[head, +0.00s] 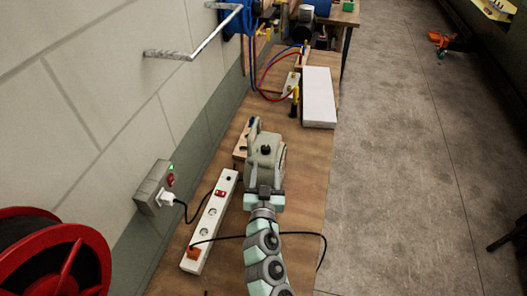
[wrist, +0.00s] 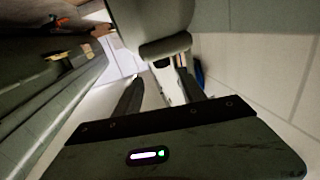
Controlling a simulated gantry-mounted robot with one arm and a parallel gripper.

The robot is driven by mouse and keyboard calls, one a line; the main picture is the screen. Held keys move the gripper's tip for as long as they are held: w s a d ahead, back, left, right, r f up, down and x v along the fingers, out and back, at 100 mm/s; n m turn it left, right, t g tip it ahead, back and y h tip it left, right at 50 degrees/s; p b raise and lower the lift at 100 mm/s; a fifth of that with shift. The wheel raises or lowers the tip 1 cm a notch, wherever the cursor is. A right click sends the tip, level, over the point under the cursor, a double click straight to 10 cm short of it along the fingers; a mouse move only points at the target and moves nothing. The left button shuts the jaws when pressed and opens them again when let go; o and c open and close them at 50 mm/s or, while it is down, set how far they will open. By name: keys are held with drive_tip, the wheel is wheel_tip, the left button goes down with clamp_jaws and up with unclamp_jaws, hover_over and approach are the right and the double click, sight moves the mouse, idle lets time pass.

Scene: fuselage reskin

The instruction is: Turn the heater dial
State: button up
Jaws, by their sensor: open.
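In the wrist view my gripper (wrist: 161,80) has its two dark fingers spread apart, and I see nothing held between them. In the head view my gripper (head: 265,150) is over the wooden bench, to the right of the power strip; its fingers are hard to make out there. I cannot pick out the heater dial for certain in either view. My gripper and wrist cover part of the bench and may hide it.
A white power strip (head: 211,222) with a red switch and an orange plug lies on the bench (head: 301,205). A black cable loops across it. A wall socket (head: 155,188), a red reel (head: 88,262) and a white box (head: 319,97) stand around. Open floor lies right.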

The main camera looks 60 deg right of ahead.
sight(266, 151)
drive_tip(key=p+x, duration=0.1)
drive_tip(key=x, duration=0.6)
drive_tip(key=shift+w, duration=0.2)
clamp_jaws()
idle(0.4)
